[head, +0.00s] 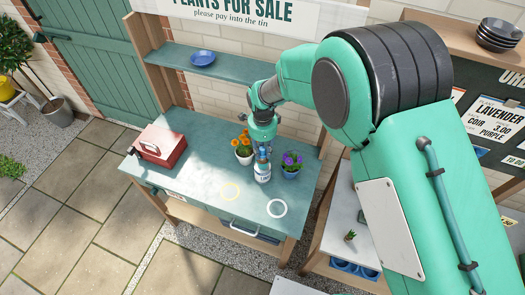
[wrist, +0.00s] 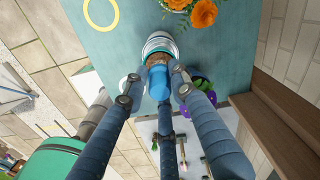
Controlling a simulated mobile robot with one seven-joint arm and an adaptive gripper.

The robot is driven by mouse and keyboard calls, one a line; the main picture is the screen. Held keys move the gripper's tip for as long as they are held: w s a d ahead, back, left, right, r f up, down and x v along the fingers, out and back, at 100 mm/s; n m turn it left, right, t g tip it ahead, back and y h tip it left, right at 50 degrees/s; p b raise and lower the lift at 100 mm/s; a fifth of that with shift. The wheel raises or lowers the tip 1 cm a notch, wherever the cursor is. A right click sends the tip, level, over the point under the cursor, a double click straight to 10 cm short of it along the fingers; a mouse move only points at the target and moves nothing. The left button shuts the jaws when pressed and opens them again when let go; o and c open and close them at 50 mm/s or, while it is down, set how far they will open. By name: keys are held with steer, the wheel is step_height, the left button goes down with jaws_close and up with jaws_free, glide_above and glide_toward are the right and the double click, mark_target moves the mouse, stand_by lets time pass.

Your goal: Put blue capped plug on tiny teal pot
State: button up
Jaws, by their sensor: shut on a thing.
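My gripper (head: 262,149) points down over the workbench and is shut on the blue capped plug (wrist: 159,84). The plug has a blue cap and a brown cork-like lower part; its blue also shows in the head view (head: 262,154). The bottle's rim shows beyond the plug in the wrist view (wrist: 160,43). I cannot tell whether the cork is still inside the bottle's neck. I cannot make out a tiny teal pot for certain.
A white pot with orange flowers (head: 243,156) and a blue pot with purple flowers (head: 291,171) stand close by the bottle. A red box (head: 161,145) is at left. Yellow (head: 230,191) and white (head: 277,208) rings mark the bench's clear front. A small plant (head: 350,236) stands on the side bench.

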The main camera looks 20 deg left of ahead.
mark_target(263, 149)
steer(key=o, duration=1.1)
steer(key=shift+f, duration=0.1)
steer(key=shift+r, duration=0.2)
step_height(263, 149, up, 12)
steer(key=shift+b, duration=0.45)
steer(key=shift+d, duration=0.1)
